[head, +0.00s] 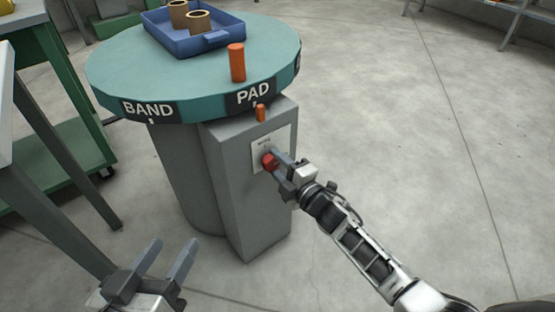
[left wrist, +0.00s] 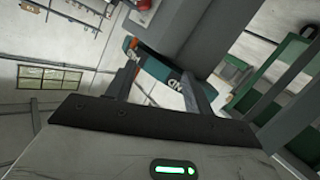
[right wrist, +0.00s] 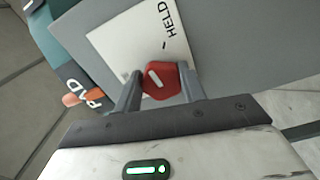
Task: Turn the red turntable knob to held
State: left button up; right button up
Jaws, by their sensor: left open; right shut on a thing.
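The red knob (head: 269,160) sits on a white plate (head: 283,142) on the front of the grey pedestal (head: 252,200). My right gripper (head: 277,163) is shut on it, one finger on each side, as the right wrist view shows the knob (right wrist: 172,84) between the fingers. The knob's white line slants toward the upper left in that view. The word HELD and its tick (right wrist: 170,46) are above the knob, and the line does not appear to point straight at them. Part of the plate is hidden by a finger. My left gripper (head: 168,258) is open and empty, low at the left.
The teal turntable (head: 120,72) above carries a blue tray (head: 180,42) with cardboard rolls and an orange peg (head: 237,62). Its rim reads BAND and PAD; an orange pointer (head: 260,112) stands under PAD. A green cart (head: 60,130) is at the left.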

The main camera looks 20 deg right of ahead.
jog(key=m+p, duration=0.1)
jog(key=m, duration=0.1)
jog(key=shift+m, duration=0.4)
jog(key=m+p, duration=0.1)
jog(key=m, duration=0.2)
jog(key=shift+f, duration=0.15)
jog(key=shift+m+p, duration=0.3)
jog(key=shift+m, duration=0.3)
pick_arm(q)
jog(key=shift+s+a+f+m+g+y, duration=0.1)
jog(key=shift+a+f+m+g+y, duration=0.2)
jog(key=shift+a+f+g+y, duration=0.25)
pick_arm(e)
jog(key=shift+f+m, duration=0.1)
jog(key=shift+m, duration=0.2)
pick_arm(q)
jog(key=shift+d, duration=0.1)
pick_arm(e)
jog(key=o, duration=1)
jog(key=shift+c, duration=0.2)
pick_arm(q)
jog(key=shift+f, duration=0.1)
pick_arm(e)
jog(key=shift+s, duration=0.1)
